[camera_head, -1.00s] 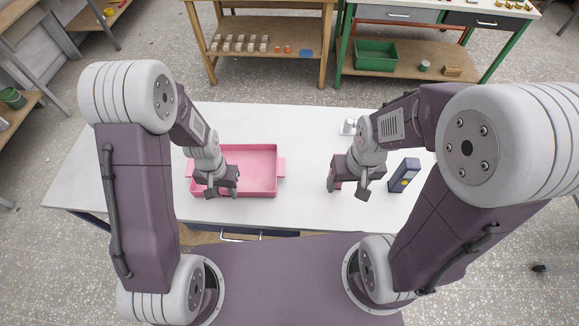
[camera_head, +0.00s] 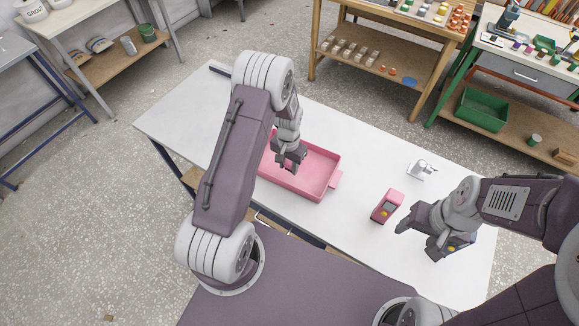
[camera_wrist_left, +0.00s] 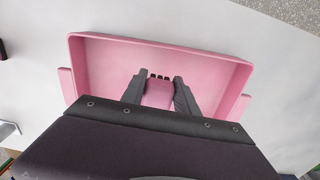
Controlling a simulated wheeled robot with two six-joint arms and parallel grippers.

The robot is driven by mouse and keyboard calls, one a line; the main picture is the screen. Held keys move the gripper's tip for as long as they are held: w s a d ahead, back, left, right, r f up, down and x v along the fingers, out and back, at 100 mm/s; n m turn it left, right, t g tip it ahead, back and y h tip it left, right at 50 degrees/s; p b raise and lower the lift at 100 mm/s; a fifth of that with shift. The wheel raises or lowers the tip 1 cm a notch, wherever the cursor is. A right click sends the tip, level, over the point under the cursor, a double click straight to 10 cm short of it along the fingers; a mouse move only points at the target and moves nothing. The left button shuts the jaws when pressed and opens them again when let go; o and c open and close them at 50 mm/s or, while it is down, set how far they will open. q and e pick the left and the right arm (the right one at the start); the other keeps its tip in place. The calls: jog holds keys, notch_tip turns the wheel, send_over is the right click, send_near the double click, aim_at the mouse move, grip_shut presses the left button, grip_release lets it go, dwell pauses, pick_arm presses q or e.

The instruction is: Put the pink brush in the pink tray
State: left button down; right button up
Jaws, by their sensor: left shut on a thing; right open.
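The pink tray (camera_head: 325,190) lies on the white table, and its far wall shows in the left wrist view (camera_wrist_left: 160,42). My left gripper (camera_head: 291,168) is over the tray. In the left wrist view, my left gripper (camera_wrist_left: 160,88) is shut on the pink brush (camera_wrist_left: 158,96), a pink block with dark bristle tufts at its far end. The brush is hidden in the head view. I cannot tell whether it touches the tray floor. My right gripper (camera_head: 417,238) is open, to the right of the tray above the table.
A dark blue box (camera_head: 462,243) is partly hidden behind that gripper. A white dispenser (camera_head: 422,169) stands at the back.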

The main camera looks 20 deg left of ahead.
aim_at(288, 175)
pick_arm(q)
jog(key=shift+w+a+f, duration=0.4)
jog(key=shift+w+f, duration=0.05)
jog(key=shift+w, duration=0.1)
jog(key=shift+s+f, duration=0.1)
notch_tip(288, 175, down, 4)
jog(key=shift+d+r+p, duration=0.15)
jog(key=shift+r+p, duration=0.1)
jog(key=shift+p, duration=0.4)
jog(key=shift+f, duration=0.15)
jog(key=shift+f+b, duration=0.15)
jog(key=shift+b, duration=0.15)
jog(key=c, duration=0.9)
grip_release()
